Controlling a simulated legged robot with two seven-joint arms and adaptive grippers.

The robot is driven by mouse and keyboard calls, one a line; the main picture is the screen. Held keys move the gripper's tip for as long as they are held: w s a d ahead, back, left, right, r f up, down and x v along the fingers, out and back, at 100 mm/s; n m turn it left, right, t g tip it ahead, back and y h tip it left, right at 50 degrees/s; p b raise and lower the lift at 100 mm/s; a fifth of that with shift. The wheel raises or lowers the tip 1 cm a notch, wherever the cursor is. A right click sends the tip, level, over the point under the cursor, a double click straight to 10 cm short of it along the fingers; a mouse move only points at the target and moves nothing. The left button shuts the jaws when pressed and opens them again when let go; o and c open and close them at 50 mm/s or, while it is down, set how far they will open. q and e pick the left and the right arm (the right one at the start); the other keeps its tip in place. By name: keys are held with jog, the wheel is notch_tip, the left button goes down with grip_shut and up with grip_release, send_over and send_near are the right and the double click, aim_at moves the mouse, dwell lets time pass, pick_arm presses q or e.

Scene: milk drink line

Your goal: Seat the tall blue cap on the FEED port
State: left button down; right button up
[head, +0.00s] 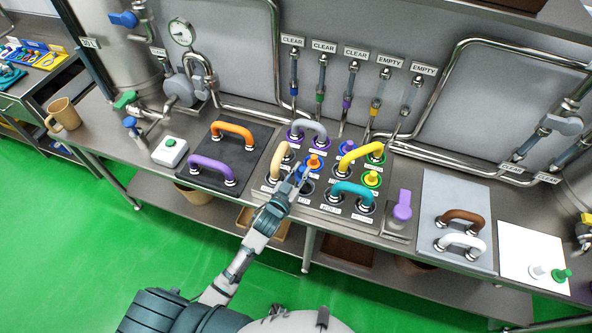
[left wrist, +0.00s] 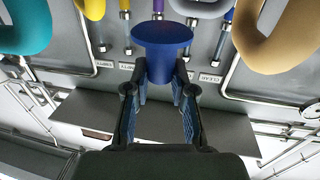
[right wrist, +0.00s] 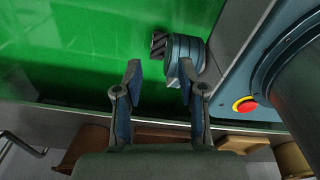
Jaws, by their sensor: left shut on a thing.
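The tall blue cap (left wrist: 162,42) is between the fingertips of my left gripper (left wrist: 162,78), which is shut on it. In the head view my left gripper (head: 299,175) is over the middle of the port panel, beside the beige handle. A dark round port (head: 307,187) shows just below and right of it. The small port labels are too small to read, so I cannot tell which port is FEED. My right gripper (right wrist: 160,72) is open and empty, above the green floor.
Around the gripper stand a beige handle (head: 278,160), a grey handle (head: 308,127), a teal handle (head: 352,191), a yellow handle (head: 361,153) and an orange cap (head: 314,161). A purple cap (head: 402,205) stands right of the panel. A white sheet (head: 520,250) lies further right.

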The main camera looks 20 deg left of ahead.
pick_arm(q)
jog(key=d+f+b, duration=0.1)
jog(key=f, duration=0.1)
jog(key=d+f+b, duration=0.2)
jog(key=shift+a+f+b, duration=0.7)
jog(key=shift+a+f, duration=0.55)
jog(key=shift+a, duration=0.3)
jog(key=shift+d, duration=0.45)
jog(key=c, duration=0.9)
grip_release()
jog(key=shift+d+r, duration=0.1)
jog(key=shift+d, duration=0.5)
jog(key=shift+a, duration=0.1)
jog(key=shift+s+a, duration=0.65)
jog(key=shift+a, duration=0.1)
jog(key=shift+d+v, duration=0.15)
jog(key=shift+v, duration=2.5)
jog(key=shift+d+v, duration=0.15)
jog(key=shift+v, duration=2.45)
pick_arm(e)
jog(key=shift+w+d+f, duration=0.1)
jog(key=shift+d+f, duration=0.25)
jog(key=shift+f, duration=0.55)
jog(key=shift+w+d+f, duration=0.1)
jog(key=shift+d+f, duration=0.25)
jog(key=shift+f, duration=0.55)
jog(key=shift+w+d+f, duration=0.1)
jog(key=shift+d+f, duration=0.25)
jog(key=shift+f, duration=0.55)
